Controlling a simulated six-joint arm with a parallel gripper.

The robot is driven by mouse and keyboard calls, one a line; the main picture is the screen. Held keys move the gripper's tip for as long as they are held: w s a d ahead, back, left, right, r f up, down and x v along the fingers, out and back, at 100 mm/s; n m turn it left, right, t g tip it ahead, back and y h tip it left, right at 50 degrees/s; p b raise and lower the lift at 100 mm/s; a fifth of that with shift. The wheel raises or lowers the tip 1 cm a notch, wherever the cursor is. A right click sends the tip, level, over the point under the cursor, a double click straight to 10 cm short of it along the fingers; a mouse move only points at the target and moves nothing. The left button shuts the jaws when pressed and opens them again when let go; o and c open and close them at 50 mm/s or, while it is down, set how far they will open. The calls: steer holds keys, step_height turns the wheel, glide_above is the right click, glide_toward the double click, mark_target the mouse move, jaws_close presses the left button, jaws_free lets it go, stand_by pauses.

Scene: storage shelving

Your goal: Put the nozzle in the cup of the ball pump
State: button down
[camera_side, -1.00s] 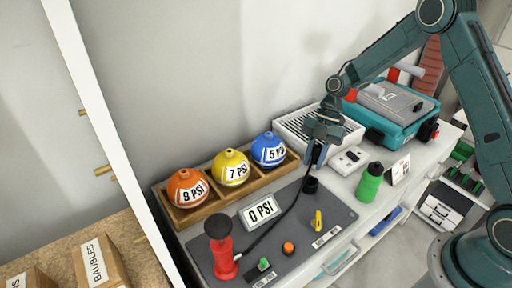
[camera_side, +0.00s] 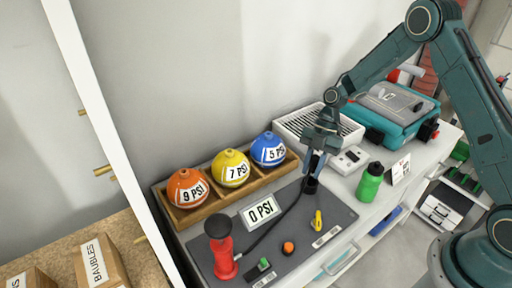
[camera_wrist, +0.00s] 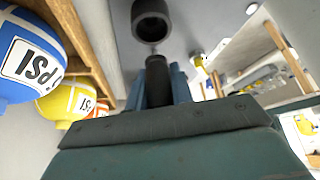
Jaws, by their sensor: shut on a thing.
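The ball pump has a red body (camera_side: 224,258) with a black top on the grey mat, and a black hose (camera_side: 270,230) runs from it toward my gripper. My gripper (camera_side: 313,172) points down, shut on the nozzle, a black cylinder. In the wrist view the nozzle (camera_wrist: 157,82) sits between the fingers. The black cup (camera_side: 311,186) is on the mat directly below my gripper in the side view. In the wrist view the open mouth of the cup (camera_wrist: 151,12) is just past the nozzle tip, with a small gap between them.
Orange, yellow and blue balls (camera_side: 232,168) sit in a wooden tray (camera_side: 208,206) to the left. The 0 PSI display (camera_side: 260,211), a yellow switch (camera_side: 318,221) and an orange button (camera_side: 288,248) are on the mat. A green bottle (camera_side: 369,183) stands to the right.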

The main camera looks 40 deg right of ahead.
steer(key=shift+f, duration=1.15)
steer(key=shift+f, duration=0.8)
stand_by(0.6)
